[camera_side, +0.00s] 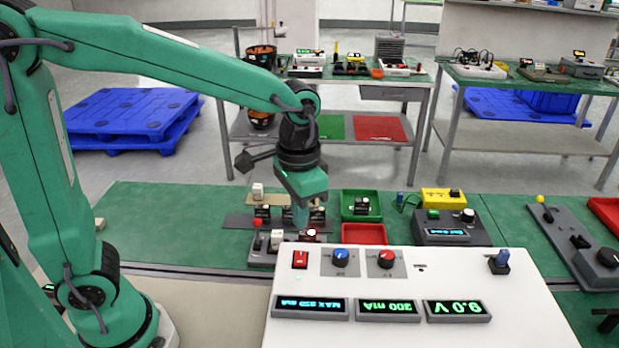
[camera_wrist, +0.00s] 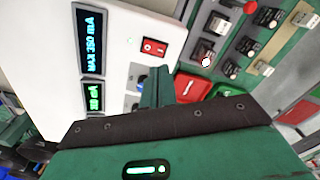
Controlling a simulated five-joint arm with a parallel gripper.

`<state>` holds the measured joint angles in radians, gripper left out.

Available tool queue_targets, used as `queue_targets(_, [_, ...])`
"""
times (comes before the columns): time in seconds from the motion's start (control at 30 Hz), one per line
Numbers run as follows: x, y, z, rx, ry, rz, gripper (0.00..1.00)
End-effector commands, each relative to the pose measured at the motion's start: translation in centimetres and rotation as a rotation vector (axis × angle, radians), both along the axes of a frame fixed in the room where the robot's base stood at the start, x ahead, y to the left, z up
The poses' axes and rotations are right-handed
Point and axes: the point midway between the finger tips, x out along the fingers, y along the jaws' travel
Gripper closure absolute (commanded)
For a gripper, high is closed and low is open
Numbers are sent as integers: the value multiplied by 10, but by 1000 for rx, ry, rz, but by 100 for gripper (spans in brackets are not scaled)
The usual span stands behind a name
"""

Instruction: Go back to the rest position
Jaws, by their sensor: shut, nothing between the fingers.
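My gripper (camera_side: 303,222) is shut and empty. It points down above the dark rack rows on the green bench, just behind the white control panel (camera_side: 520,310). In the wrist view my gripper (camera_wrist: 155,88) shows as a green finger shape in front of the white panel's edge (camera_wrist: 130,30). My arm reaches across from the left, bent at the elbow. No rest position marker shows in either view.
The panel carries a red rocker switch (camera_side: 300,259), a blue knob (camera_side: 341,254), a red knob (camera_side: 387,258) and lit displays. A green tray (camera_side: 345,216) and red tray (camera_side: 364,234) lie right of my gripper. A grey lit-display unit (camera_side: 450,228) stands farther right.

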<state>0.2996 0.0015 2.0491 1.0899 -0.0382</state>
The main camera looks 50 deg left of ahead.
Motion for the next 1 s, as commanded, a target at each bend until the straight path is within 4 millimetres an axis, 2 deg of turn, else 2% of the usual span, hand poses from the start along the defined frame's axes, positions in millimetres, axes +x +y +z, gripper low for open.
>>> queue_targets(0.17, [-4,6,5,-6,-20,11,100])
queue_targets(0.37, [-16,23,19,-24,-85,46,100])
queue_targets(0.7, [-51,61,43,-53,-249,135,100])
queue_targets(1.0, [-85,88,52,-64,-395,210,100])
